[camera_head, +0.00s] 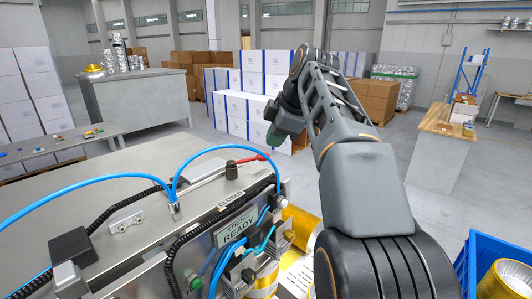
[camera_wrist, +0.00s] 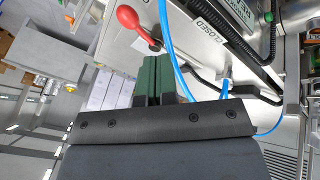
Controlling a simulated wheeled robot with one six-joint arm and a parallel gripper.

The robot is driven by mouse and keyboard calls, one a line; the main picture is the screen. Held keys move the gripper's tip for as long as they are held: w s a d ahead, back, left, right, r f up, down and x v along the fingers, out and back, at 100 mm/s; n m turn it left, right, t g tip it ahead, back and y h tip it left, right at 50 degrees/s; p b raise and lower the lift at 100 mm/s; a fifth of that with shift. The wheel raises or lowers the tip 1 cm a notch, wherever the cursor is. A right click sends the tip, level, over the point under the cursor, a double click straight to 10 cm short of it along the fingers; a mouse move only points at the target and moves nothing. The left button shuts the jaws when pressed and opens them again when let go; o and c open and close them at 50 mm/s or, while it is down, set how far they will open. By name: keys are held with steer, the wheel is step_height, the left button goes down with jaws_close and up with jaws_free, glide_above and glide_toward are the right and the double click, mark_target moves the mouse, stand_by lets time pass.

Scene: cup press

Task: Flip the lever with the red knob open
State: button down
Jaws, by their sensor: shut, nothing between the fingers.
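The lever has a red arm (camera_head: 250,159) on a dark hub (camera_head: 232,171), on top of the grey press panel in the head view. The arm points right, along the panel's top edge. Its red knob (camera_wrist: 128,17) shows clearly in the wrist view, above and left of my fingertips. My gripper (camera_head: 274,139) hangs just above and right of the lever in the head view. In the wrist view its green fingers (camera_wrist: 155,78) are together and empty. They look apart from the knob, though the depth gap is hard to judge.
Blue hoses (camera_head: 95,183) arch over the panel near the lever. A CLOSED label (camera_wrist: 208,17) and a READY sign (camera_head: 236,227) are on the panel. A blue crate (camera_head: 480,265) is at lower right.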

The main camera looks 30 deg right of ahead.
mark_target(249, 159)
steer(key=w+f+p, duration=0.2)
steer(key=w+f, duration=0.3)
steer(key=f, duration=0.1)
steer(key=shift+w, duration=0.25)
steer(key=shift+d, duration=0.1)
steer(key=shift+f, duration=0.1)
